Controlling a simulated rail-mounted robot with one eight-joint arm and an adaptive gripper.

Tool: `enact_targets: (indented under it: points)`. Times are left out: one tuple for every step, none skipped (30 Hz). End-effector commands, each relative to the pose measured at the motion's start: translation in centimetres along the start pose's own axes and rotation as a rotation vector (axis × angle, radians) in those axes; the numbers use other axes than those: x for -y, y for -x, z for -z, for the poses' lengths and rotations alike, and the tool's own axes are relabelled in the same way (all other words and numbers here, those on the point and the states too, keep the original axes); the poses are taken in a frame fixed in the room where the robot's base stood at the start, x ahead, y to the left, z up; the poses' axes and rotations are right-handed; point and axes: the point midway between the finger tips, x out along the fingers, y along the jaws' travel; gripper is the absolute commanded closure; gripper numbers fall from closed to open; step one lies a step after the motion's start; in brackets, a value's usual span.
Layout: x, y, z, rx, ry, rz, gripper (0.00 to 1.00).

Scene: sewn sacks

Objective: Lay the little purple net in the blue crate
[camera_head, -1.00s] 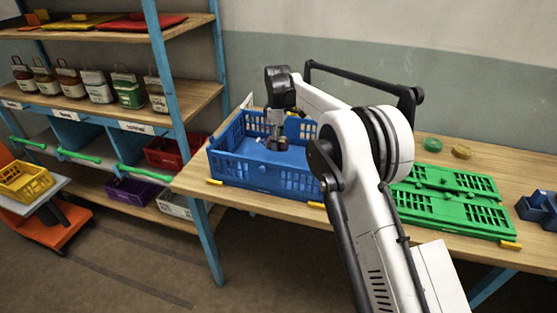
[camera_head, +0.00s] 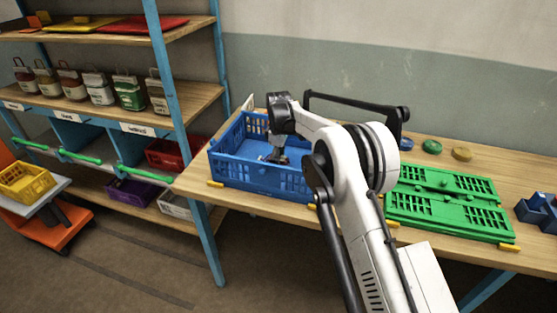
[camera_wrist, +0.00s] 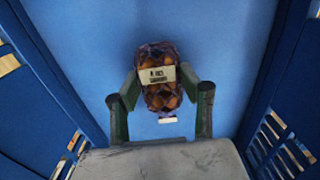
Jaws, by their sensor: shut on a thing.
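The little purple net (camera_wrist: 161,95) holds brownish round things and has a pale label with dark print. It shows in the wrist view between the two fingers of my gripper (camera_wrist: 163,98), which is shut on it. Blue crate floor lies beneath it; I cannot tell whether the net touches it. In the head view my gripper (camera_head: 276,158) is down inside the blue crate (camera_head: 265,178), towards its near side. The net cannot be made out in the head view.
The crate's walls stand close around my gripper. A green folded crate (camera_head: 447,203) lies to the right on the table (camera_head: 400,238). A shelf (camera_head: 120,110) with several small sacks stands at left.

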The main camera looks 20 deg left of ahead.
Motion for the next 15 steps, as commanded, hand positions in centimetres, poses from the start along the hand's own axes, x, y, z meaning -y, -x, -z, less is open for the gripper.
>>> enact_targets:
  points:
    - [0.00, -0.27, 0.00, 0.000, 0.000, 0.000, 0.91]
    - [0.00, -0.28, 0.00, 0.000, 0.000, 0.000, 0.60]
    - [0.00, -0.20, 0.00, 0.000, 0.000, 0.000, 0.55]
    - [0.00, -0.18, 0.00, 0.000, 0.000, 0.000, 0.51]
    - [0.00, -0.17, 0.00, 0.000, 0.000, 0.000, 0.47]
    - [0.00, -0.16, 0.00, 0.000, 0.000, 0.000, 0.42]
    - [0.00, -0.16, 0.00, 0.000, 0.000, 0.000, 0.42]
    - [0.00, -0.15, 0.00, 0.000, 0.000, 0.000, 0.42]
    - [0.00, -0.15, 0.00, 0.000, 0.000, 0.000, 0.42]
    - [0.00, -0.15, 0.00, 0.000, 0.000, 0.000, 0.42]
    - [0.00, -0.15, 0.00, 0.000, 0.000, 0.000, 0.42]
    - [0.00, -0.14, 0.00, 0.000, 0.000, 0.000, 0.42]
    - [0.00, -0.13, 0.00, 0.000, 0.000, 0.000, 0.42]
    - [0.00, -0.10, 0.00, 0.000, 0.000, 0.000, 0.42]
    - [0.00, -0.01, 0.00, 0.000, 0.000, 0.000, 0.42]
